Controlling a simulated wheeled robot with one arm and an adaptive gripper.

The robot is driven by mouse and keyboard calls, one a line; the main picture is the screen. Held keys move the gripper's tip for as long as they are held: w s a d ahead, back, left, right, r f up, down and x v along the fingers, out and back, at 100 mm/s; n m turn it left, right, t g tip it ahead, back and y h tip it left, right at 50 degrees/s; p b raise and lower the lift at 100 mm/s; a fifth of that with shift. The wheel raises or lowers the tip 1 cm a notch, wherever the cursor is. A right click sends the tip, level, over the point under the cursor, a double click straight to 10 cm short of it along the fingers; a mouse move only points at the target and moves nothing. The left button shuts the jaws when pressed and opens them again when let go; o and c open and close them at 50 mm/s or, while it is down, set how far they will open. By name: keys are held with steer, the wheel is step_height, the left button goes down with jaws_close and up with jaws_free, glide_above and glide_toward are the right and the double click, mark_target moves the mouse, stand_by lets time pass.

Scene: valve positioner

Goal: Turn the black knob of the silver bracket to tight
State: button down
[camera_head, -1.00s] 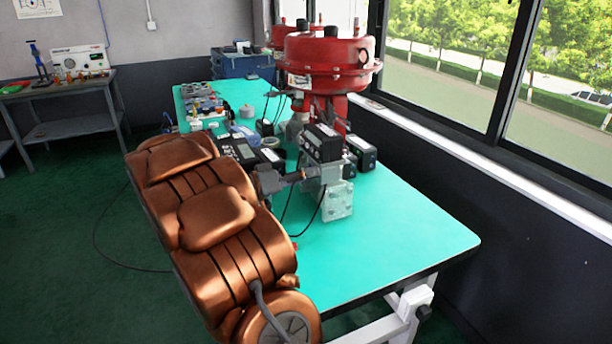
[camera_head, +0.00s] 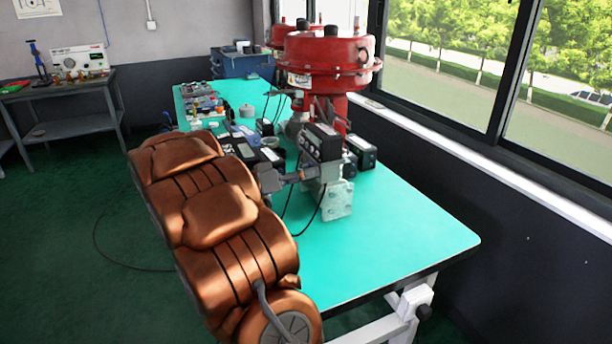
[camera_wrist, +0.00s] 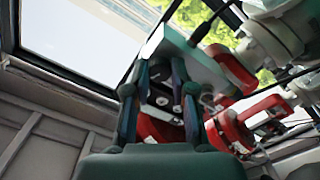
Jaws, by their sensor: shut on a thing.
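The silver bracket (camera_head: 338,199) stands on the green table below the red valve actuator, with round holes in its face. My gripper (camera_head: 303,175) reaches it from the left in the head view, its fingertips at the bracket's left side. In the wrist view my gripper (camera_wrist: 166,70) has its two dark fingers on either side of a small dark part. The jaws are shut on it; it appears to be the black knob, but its shape is mostly hidden by the fingers. The knob cannot be made out in the head view.
The red actuator (camera_head: 325,58) rises above the bracket. Black boxes (camera_head: 362,152) sit close to the bracket, and thin black cables hang beside it. Tools and parts (camera_head: 205,103) crowd the table's far left. The table's right front (camera_head: 410,230) is clear; windows run along the right.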

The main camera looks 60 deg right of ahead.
steer(key=shift+m+b, duration=0.55)
steer(key=shift+m, duration=0.85)
steer(key=c, duration=1)
jaws_free()
steer(key=shift+o, duration=0.2)
steer(key=shift+n+p, duration=0.7)
steer(key=shift+n, duration=0.6)
